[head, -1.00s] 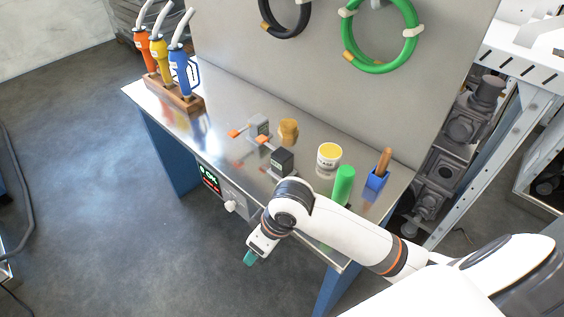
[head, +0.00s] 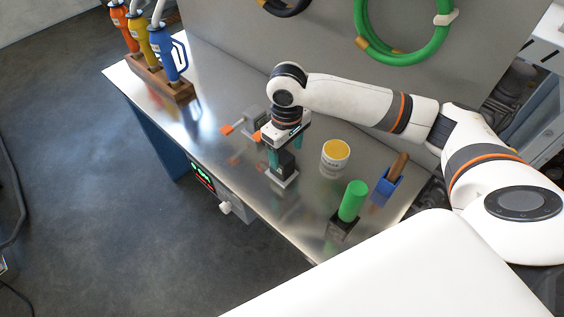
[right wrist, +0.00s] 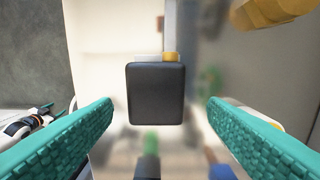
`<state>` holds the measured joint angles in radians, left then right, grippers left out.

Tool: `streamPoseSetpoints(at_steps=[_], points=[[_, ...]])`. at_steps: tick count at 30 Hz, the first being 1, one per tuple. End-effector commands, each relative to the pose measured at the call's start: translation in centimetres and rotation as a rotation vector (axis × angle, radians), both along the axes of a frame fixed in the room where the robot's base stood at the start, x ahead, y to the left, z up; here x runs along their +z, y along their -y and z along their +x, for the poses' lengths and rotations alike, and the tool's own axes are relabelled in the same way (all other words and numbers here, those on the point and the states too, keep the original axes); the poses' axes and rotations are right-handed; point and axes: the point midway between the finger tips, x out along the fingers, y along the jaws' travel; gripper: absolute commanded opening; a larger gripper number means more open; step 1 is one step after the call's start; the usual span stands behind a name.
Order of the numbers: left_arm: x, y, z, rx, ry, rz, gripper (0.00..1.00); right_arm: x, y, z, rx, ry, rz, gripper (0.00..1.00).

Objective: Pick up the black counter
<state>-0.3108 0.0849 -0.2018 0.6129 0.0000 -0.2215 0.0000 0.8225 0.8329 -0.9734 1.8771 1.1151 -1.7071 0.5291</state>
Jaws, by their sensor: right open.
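The black counter (head: 284,164) is a small dark box on a light metal base near the front edge of the steel bench. In the right wrist view the black counter (right wrist: 155,94) shows as a dark rounded block between the fingers, with a gap on each side. My right gripper (head: 286,152) points down over it, with teal fingers open and nothing held. The gripper and wrist hide the counter's upper part in the head view. My left gripper is out of view.
A grey counter with an orange lever (head: 248,122) stands close behind to the left. A wooden rack (head: 163,82) holds coloured handles at the far left.

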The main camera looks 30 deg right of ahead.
Motion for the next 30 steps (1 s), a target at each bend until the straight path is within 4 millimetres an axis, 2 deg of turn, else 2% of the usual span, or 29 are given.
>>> streamPoseSetpoints(at_steps=[2,5,8,12,16,25,30], points=[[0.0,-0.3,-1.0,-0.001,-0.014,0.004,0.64,-0.9,0.0,0.0,0.0,0.0,0.0,0.67],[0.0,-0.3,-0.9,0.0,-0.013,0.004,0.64,-1.6,0.0,0.0,0.0,0.0,-0.001,0.67],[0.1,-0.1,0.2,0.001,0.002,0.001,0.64,-2.4,-0.3,0.1,0.001,0.0,0.001,0.67],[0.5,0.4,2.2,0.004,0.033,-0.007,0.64,-4.4,-0.9,0.4,0.001,-0.001,0.001,0.67],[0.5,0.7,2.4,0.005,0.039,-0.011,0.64,-6.1,-0.8,0.4,0.0,0.0,-0.001,0.67],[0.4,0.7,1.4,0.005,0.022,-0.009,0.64,-6.7,-0.8,0.4,0.001,0.002,0.0,0.67],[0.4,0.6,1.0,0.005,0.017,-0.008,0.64,-6.7,-0.8,0.4,0.002,0.002,0.0,0.41]])
